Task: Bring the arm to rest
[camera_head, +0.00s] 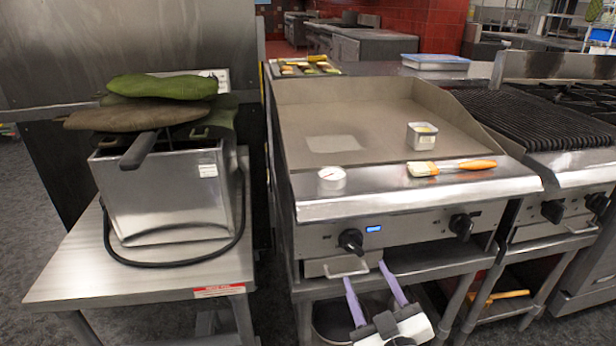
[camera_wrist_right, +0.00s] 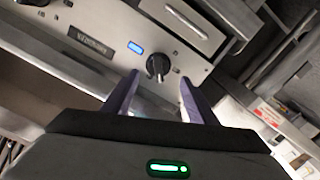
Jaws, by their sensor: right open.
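My right gripper (camera_head: 368,282) is in the lower middle of the head view, in front of the griddle's front panel, with its two purple fingers apart and nothing between them. In the right wrist view the open fingers (camera_wrist_right: 158,92) point toward the griddle's panel, and a black knob (camera_wrist_right: 157,66) shows between and beyond their tips. The same left knob (camera_head: 351,240) is just above the gripper in the head view. My left gripper is not in either view.
Left is a steel table (camera_head: 75,270) with a fryer (camera_head: 172,190) topped by green and brown items. A grill (camera_head: 535,120) stands right.

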